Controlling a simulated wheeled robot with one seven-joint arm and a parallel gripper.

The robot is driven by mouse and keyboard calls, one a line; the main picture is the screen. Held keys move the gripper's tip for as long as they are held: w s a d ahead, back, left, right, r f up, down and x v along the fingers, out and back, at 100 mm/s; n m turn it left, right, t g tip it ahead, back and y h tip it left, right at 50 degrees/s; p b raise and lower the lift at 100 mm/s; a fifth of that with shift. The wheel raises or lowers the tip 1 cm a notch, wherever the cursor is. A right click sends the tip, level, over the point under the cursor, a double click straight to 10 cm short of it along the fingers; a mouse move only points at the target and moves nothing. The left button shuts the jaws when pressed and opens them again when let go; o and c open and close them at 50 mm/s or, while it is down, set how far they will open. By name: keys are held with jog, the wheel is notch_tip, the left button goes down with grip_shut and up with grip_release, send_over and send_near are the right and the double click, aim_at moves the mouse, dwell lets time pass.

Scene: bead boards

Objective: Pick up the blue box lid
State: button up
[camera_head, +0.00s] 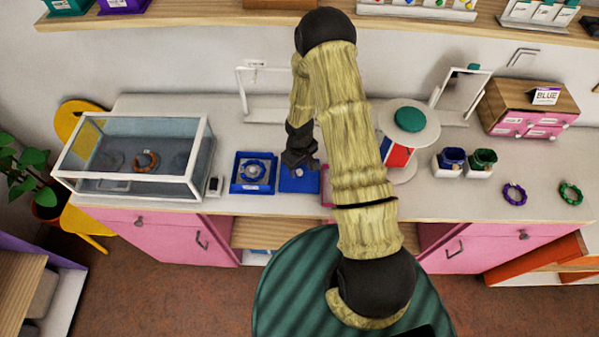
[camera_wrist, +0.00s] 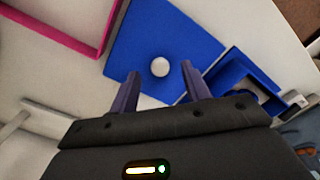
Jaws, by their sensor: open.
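The blue box lid (camera_head: 292,184) is a flat blue square lying on the counter, just right of the open blue box (camera_head: 236,184). It also shows in the wrist view (camera_wrist: 185,28), with a round pale knob (camera_wrist: 160,67) on it. My gripper (camera_head: 299,163) is over the lid. In the wrist view my gripper (camera_wrist: 161,75) is open and empty, with one finger on each side of the knob in the picture. I cannot tell the height of the fingertips above the lid. The blue box is also in the wrist view (camera_wrist: 229,71), to the right of the lid.
A pink-edged item (camera_wrist: 101,40) lies left of the lid in the wrist view. A glass case (camera_head: 195,172) stands left of the blue box. A round stand (camera_head: 430,130) is right of my arm. Bead rings (camera_head: 515,204) lie at the counter's right.

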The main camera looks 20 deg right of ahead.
jog(key=shift+f, duration=1)
grip_shut()
